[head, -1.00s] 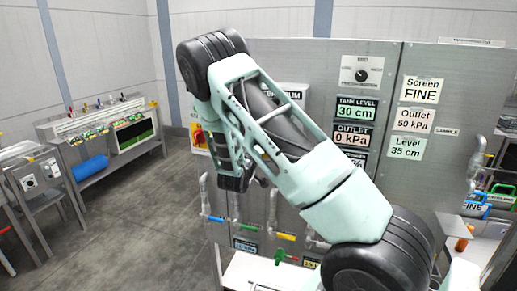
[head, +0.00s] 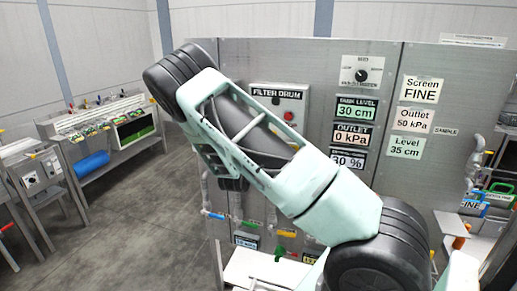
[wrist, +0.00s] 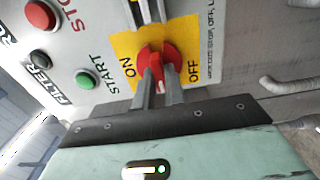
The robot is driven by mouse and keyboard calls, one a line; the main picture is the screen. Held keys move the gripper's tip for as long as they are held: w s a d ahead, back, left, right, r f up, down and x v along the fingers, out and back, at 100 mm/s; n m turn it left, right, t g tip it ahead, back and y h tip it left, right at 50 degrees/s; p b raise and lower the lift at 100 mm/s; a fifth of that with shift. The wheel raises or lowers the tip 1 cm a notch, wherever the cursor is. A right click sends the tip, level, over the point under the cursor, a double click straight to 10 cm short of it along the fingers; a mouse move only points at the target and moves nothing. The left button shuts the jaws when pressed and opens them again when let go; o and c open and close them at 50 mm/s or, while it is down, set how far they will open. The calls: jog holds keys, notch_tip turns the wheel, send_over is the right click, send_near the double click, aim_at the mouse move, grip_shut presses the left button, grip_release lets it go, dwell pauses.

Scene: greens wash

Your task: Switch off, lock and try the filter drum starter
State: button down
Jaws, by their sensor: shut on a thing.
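The filter drum starter shows in the wrist view with a red rotary handle (wrist: 172,52) on a yellow plate (wrist: 124,43) marked ON and OFF. My gripper (wrist: 158,80) is shut on the red handle. The fingers cover part of it, so I cannot tell its exact setting. A green START button (wrist: 85,79) and a red STOP button (wrist: 40,15) are left of the plate. In the head view, the FILTER DRUM panel (head: 262,99) is partly in sight behind my arm; the handle and gripper are hidden there. No lock is seen.
The grey panel wall also carries a selector dial (head: 362,76) and readouts such as OUTLET 0 kPa (head: 352,135). Pipes with coloured valve handles (head: 213,215) run below. A bench (head: 110,140) stands at the left, with open floor (head: 130,225) between.

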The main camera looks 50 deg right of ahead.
dwell(0.3)
jog(key=c, duration=1.5)
grip_release()
jog(key=shift+a, duration=0.1)
jog(key=b+v, duration=0.6)
jog(key=v, duration=1.1)
jog(key=shift+s+a+f, duration=0.1)
jog(key=shift+s+a, duration=0.05)
